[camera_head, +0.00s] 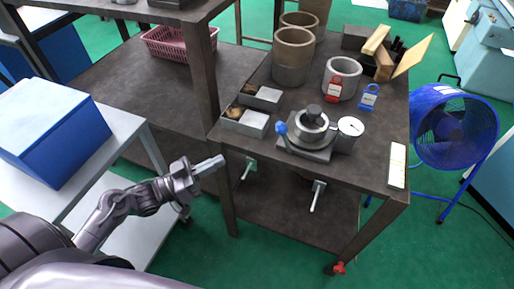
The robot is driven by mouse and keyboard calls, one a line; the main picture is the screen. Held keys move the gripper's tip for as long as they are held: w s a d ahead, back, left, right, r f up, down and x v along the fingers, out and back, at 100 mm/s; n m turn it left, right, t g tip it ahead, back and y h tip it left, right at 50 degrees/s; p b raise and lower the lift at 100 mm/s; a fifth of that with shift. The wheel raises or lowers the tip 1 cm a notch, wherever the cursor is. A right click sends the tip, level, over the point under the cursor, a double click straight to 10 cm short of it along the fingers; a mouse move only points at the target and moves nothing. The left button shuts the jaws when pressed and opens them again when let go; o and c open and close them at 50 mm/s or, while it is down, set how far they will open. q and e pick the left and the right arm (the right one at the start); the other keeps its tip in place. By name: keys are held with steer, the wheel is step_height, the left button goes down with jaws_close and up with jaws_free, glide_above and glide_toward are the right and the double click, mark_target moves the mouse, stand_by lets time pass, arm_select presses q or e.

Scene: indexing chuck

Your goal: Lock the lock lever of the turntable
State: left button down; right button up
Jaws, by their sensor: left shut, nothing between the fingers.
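The turntable (310,125) sits on a dark base plate near the front edge of the dark workbench. It has a metal ring body and a dark knob on top. The lock lever's blue knob (281,128) sticks up at the turntable's left side. A round dial gauge (350,127) stands at its right. My left gripper (218,161) is shut and empty, left of the bench and well apart from the lever. My right gripper is out of view.
Two small trays (243,122) lie left of the turntable. Tall brown cylinders (292,54), a grey cylinder (342,77), and red (332,89) and blue (369,95) tags stand behind. A bench post (203,70) rises near my left gripper. A blue fan (441,125) stands at right.

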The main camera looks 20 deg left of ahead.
arm_select(q)
steer(key=shift+s+d+r, duration=0.15)
steer(key=shift+r, duration=0.35)
steer(key=p, duration=0.2)
glide_toward(285, 139)
steer(key=w+d+r, duration=0.2)
steer(key=w+r, duration=0.1)
steer(key=w, duration=0.1)
steer(key=shift+w+r, duration=0.2)
steer(key=shift+r, duration=0.05)
steer(key=shift+d+r, duration=0.1)
